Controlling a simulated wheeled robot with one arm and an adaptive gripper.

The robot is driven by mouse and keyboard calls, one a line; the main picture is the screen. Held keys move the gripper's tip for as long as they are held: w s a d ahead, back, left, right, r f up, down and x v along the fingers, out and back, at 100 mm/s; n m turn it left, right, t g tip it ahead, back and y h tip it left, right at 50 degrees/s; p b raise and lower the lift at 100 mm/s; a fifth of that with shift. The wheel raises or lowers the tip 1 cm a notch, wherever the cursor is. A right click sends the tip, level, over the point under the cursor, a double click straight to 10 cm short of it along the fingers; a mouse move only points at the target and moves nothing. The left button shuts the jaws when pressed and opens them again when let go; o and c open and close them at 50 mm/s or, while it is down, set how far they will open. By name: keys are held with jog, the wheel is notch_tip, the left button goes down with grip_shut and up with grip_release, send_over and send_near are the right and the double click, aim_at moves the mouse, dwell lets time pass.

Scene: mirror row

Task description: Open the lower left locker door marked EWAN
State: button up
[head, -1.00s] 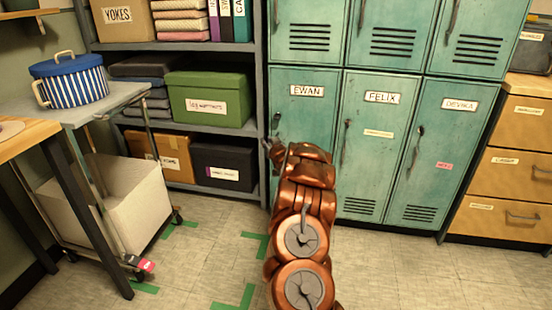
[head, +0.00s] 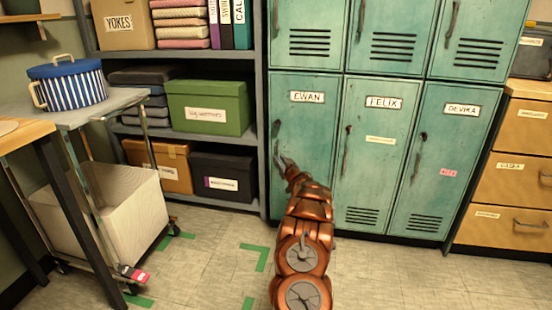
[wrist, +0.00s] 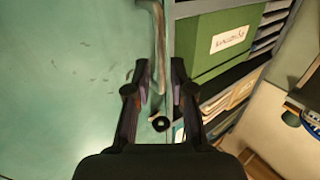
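The locker door marked EWAN (head: 315,130) is the teal lower left door and looks shut. Its upright handle (head: 277,135) is near the door's left edge. In the wrist view the handle (wrist: 160,40) comes down from the top edge, its end between my fingertips. My gripper (head: 286,162) is in front of the door by the handle's lower end. In the wrist view my gripper (wrist: 159,78) is open, with a finger on each side of the handle's line. I cannot tell whether a finger touches it. A dark round fitting (wrist: 160,124) shows between the fingers.
The FELIX door (head: 375,150) and DEVIKA door (head: 440,160) are to the right. A shelf with a green box (head: 210,105) and a dark box (head: 225,175) stands close on the left. A metal cart (head: 130,97) is further left. Floor between cart and lockers is clear.

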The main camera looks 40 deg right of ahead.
aim_at(276, 155)
jog(key=shift+b+x, duration=0.45)
jog(key=shift+x, duration=1.55)
grip_shut()
